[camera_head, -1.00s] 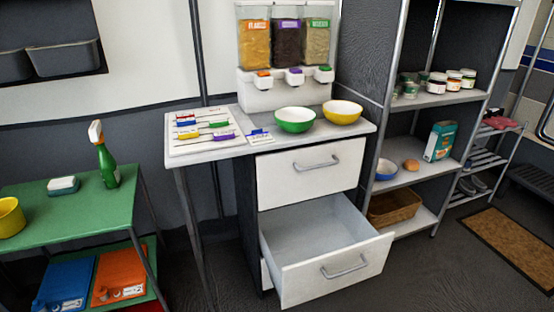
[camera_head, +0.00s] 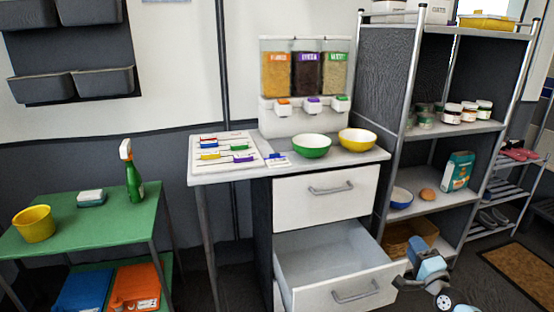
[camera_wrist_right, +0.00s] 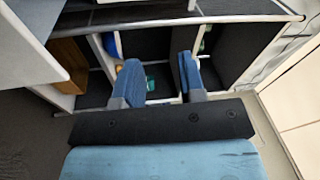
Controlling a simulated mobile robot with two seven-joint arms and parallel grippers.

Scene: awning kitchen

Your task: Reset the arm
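My right arm with its gripper (camera_head: 430,270) shows at the lower right of the head view, beside the open lower drawer (camera_head: 345,265) and in front of the shelf. In the right wrist view the two blue fingers of my right gripper (camera_wrist_right: 160,82) stand apart with nothing held between them. The shelf lies beyond the fingers. My left gripper is in neither current view.
The white cabinet (camera_head: 325,192) has its upper drawer closed and its lower drawer pulled out. On its top stand a green bowl (camera_head: 312,148), a yellow bowl (camera_head: 357,140) and a dispenser (camera_head: 303,120). The metal shelf (camera_head: 452,128) is at right. A green table (camera_head: 85,222) is at left.

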